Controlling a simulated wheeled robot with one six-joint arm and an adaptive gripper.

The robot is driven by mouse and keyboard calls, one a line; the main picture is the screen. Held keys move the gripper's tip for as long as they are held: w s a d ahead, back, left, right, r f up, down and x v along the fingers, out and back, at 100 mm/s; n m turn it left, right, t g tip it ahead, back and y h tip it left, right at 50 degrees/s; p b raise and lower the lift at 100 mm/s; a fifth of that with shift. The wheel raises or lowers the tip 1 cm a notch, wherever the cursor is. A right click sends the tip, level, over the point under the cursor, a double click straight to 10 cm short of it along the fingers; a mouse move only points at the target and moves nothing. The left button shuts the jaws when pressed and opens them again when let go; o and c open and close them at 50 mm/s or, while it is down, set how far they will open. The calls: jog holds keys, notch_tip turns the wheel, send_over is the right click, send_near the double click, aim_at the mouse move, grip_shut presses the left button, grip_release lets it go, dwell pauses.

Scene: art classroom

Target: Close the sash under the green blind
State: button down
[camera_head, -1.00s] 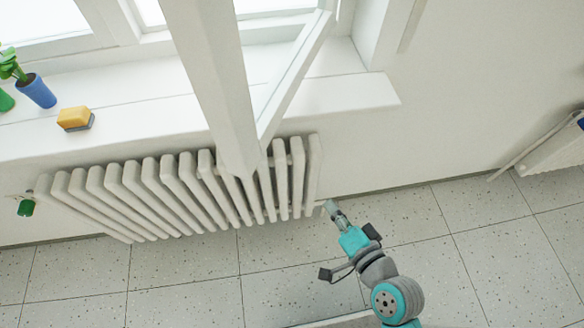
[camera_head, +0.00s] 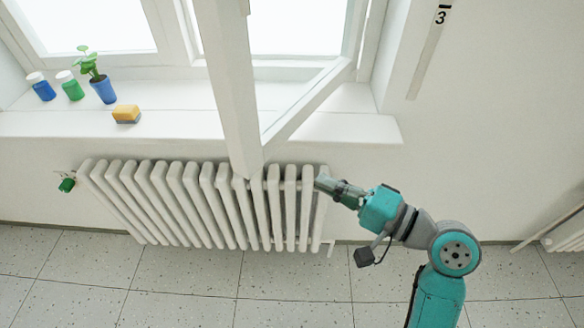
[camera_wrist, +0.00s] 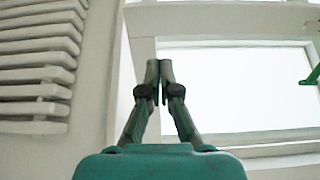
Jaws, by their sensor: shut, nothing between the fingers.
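A white window sash (camera_head: 228,85) stands open into the room in the head view, its free edge jutting out over the sill and in front of the radiator. Its lower rail runs back to the window frame on the right. No green blind shows in the head view. My gripper (camera_head: 321,182) is shut and empty, to the right of the sash's lower corner and in front of the radiator's right end. In the wrist view my gripper (camera_wrist: 160,71) has its fingertips together, with a bright framed pane (camera_wrist: 235,90) behind. A small green piece (camera_wrist: 314,75) shows at the right edge.
A white radiator (camera_head: 190,200) stands below the sill (camera_head: 185,121). On the sill are a yellow-and-blue sponge (camera_head: 126,114), a potted plant (camera_head: 103,90), a green jar (camera_head: 71,88) and a blue jar (camera_head: 42,89).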

aim_at(256, 149)
jog(key=x, duration=1.3)
jog(key=shift+w+a, duration=0.2)
jog(key=shift+a, duration=0.1)
